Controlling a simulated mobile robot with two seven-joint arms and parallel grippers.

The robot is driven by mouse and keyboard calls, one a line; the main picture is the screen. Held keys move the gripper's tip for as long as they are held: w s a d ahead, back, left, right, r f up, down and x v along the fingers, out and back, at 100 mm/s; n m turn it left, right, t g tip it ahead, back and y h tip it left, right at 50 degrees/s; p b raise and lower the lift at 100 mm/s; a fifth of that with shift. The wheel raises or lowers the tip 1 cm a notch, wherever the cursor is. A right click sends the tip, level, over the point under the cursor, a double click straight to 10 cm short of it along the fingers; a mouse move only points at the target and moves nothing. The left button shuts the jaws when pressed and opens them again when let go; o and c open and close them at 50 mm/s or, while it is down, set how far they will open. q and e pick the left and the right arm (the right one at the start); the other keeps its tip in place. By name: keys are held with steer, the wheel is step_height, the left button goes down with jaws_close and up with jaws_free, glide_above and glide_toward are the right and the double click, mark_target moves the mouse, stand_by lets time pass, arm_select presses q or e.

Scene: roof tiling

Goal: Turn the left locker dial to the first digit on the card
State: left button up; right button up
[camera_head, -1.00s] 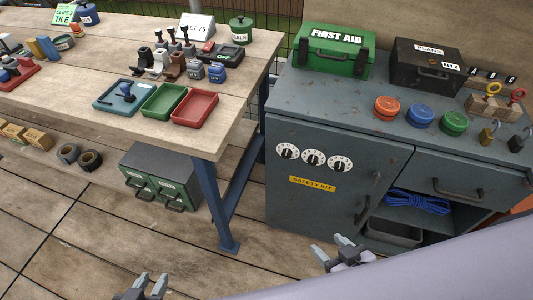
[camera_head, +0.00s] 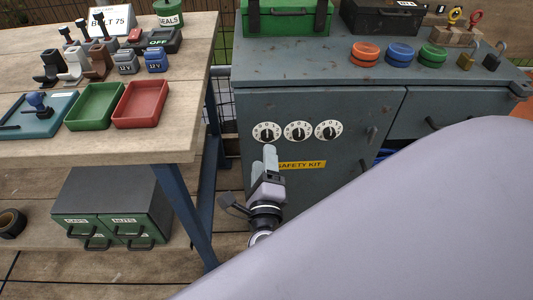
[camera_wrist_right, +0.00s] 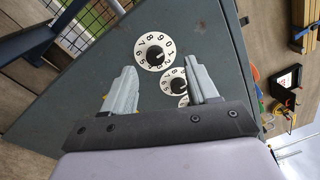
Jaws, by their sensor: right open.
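The left dial (camera_head: 267,132) is a white numbered disc with a dark knob on the grey locker door (camera_head: 345,180). The middle dial (camera_head: 299,131) and right dial (camera_head: 329,130) sit beside it. My right gripper (camera_head: 268,155) is just below the left dial in the head view. In the right wrist view the open, empty jaws (camera_wrist_right: 160,67) point toward the door, with the left dial (camera_wrist_right: 155,48) in the gap between them. Contact is not visible. A white card (camera_head: 112,20) reading "BELT 75" stands on the workbench. My left gripper is out of view.
A yellow "SAFETY KIT" label (camera_head: 302,164) is below the dials. The wooden workbench (camera_head: 185,130) with red tray (camera_head: 141,104) and green tray (camera_head: 94,106) stands at left. My right arm covers the lower right of the head view.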

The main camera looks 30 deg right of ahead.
mark_target(267, 138)
steer(key=shift+m+g, duration=0.5)
steer(key=shift+m, duration=0.2)
steer(key=x, duration=0.5)
steer(key=f+x, duration=0.1)
steer(key=x, duration=0.1)
steer(key=shift+d+b, duration=0.3)
steer(key=shift+d, duration=0.1)
steer(key=c, duration=1.1)
